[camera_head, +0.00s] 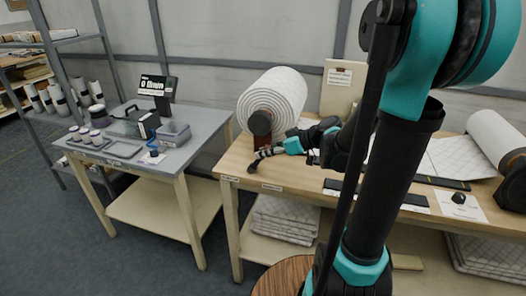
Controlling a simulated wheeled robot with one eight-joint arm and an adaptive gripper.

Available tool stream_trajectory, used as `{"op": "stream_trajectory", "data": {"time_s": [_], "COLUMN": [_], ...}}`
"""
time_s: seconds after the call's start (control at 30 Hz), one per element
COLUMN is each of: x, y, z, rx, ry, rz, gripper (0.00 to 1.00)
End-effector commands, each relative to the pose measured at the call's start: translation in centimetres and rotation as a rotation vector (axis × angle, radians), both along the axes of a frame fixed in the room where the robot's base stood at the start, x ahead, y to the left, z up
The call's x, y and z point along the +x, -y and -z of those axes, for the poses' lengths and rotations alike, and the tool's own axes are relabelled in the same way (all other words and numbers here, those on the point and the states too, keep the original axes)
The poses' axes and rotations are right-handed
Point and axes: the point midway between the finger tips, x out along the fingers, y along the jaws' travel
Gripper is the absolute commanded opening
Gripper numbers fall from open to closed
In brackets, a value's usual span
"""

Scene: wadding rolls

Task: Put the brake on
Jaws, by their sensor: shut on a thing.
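A white wadding roll (285,92) is mounted at the left end of the wooden bench, with a dark round hub facing me. A dark red-brown stand (261,125) is below the hub. A small black knob (252,168) sits low at the bench's left front, seemingly the end of the brake lever. My gripper (264,154) reaches in from the right, low in front of the stand and beside the knob. Its fingers are shut on what seems to be the brake lever; they hide most of it, so its exact position cannot be told.
The wooden bench (231,163) carries a second roll (497,136) and a quilted white sheet (455,158) at right. A grey table (97,178) with a display (156,87), jars and boxes stands at left. A floor gap separates table and bench. A round wooden top (279,279) is in front.

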Motion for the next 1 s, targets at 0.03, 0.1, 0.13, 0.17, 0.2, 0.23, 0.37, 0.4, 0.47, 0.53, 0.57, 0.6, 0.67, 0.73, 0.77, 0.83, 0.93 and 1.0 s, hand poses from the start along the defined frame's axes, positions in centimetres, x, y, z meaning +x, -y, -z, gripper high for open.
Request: {"op": "stream_trajectory", "data": {"time_s": [0.03, 0.1, 0.13, 0.17, 0.2, 0.23, 0.37, 0.4, 0.47, 0.53, 0.57, 0.6, 0.67, 0.73, 0.77, 0.83, 0.93, 1.0], "x": [0.03, 0.01, 0.01, 0.00, -0.01, -0.01, -0.04, -0.04, -0.04, -0.05, -0.05, -0.05, -0.05, -0.05, -0.05, -0.05, -0.07, -0.18], "y": [0.10, 0.13, 0.13, 0.14, 0.14, 0.14, 0.14, 0.15, 0.15, 0.15, 0.14, 0.13, 0.12, 0.10, 0.10, 0.09, 0.16, 0.39], "z": [0.05, 0.07, 0.08, 0.09, 0.10, 0.10, 0.13, 0.14, 0.15, 0.14, 0.14, 0.13, 0.12, 0.12, 0.11, 0.10, 0.06, -0.08], "rx": [0.004, 0.009, 0.008, 0.009, 0.009, 0.009, 0.008, 0.008, 0.007, 0.008, 0.008, 0.008, 0.008, 0.008, 0.008, 0.009, 0.009, 0.009], "ry": [0.002, 0.003, 0.004, 0.004, 0.004, 0.004, 0.003, 0.003, 0.003, 0.003, 0.003, 0.003, 0.003, 0.002, 0.002, 0.003, 0.003, 0.002], "rz": [0.002, 0.002, 0.001, 0.001, 0.001, 0.001, 0.000, 0.000, 0.001, 0.000, 0.000, 0.000, 0.000, 0.000, 0.000, 0.000, 0.000, 0.001], "gripper": [0.00, 0.00, 0.00, 0.00, 0.00, 0.00, 0.00, 0.00, 0.22, 0.31, 0.35, 0.40, 0.43, 0.43, 0.43, 0.43, 0.43, 0.43]}}
